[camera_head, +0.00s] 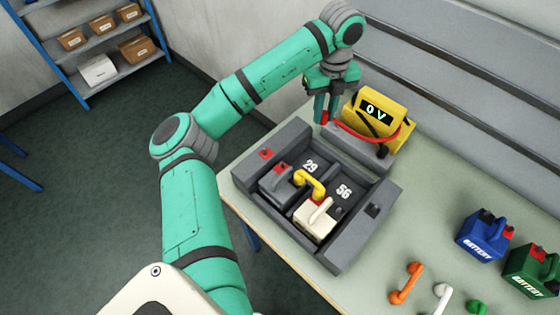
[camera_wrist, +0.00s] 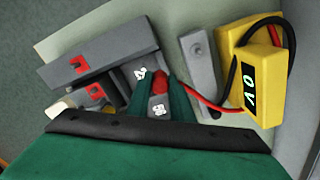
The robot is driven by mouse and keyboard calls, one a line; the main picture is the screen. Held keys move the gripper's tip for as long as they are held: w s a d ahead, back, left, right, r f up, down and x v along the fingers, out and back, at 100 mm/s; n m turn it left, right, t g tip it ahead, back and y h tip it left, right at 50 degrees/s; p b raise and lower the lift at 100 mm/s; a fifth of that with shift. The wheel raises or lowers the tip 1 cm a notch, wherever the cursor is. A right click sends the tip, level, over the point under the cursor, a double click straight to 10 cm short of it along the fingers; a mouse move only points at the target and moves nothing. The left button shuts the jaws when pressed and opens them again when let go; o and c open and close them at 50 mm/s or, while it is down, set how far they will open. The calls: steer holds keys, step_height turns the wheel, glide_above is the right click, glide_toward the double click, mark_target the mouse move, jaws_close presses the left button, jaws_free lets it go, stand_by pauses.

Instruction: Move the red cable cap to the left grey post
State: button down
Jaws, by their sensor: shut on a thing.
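My gripper (camera_head: 326,112) is shut on the red cable cap (camera_head: 324,117) and holds it near the tray's back-left edge. In the wrist view, the cap (camera_wrist: 158,84) sits between the fingertips, with the numbered tray floor beyond it. A red cable runs from it to the yellow meter (camera_head: 378,118), which reads 0 V. A grey bar (camera_wrist: 202,80) stands between gripper and meter.
The grey tray (camera_head: 350,246) holds a dark grey battery (camera_head: 276,188) and a white one (camera_head: 316,222), with a yellow link (camera_head: 312,182) across them. Blue (camera_head: 484,238) and green (camera_head: 532,270) batteries and an orange link (camera_head: 406,282) lie right. Table behind them is clear.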

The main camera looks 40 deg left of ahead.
steer(key=w+d, duration=0.1)
steer(key=w, duration=0.8)
steer(key=shift+d, duration=0.1)
stand_by(0.3)
steer(key=shift+f, duration=0.8)
steer(key=shift+d+f, duration=0.2)
steer(key=shift+f, duration=0.65)
steer(key=shift+s+a+f, duration=0.1)
steer(key=shift+a+f, duration=0.05)
steer(key=shift+f, duration=1.75)
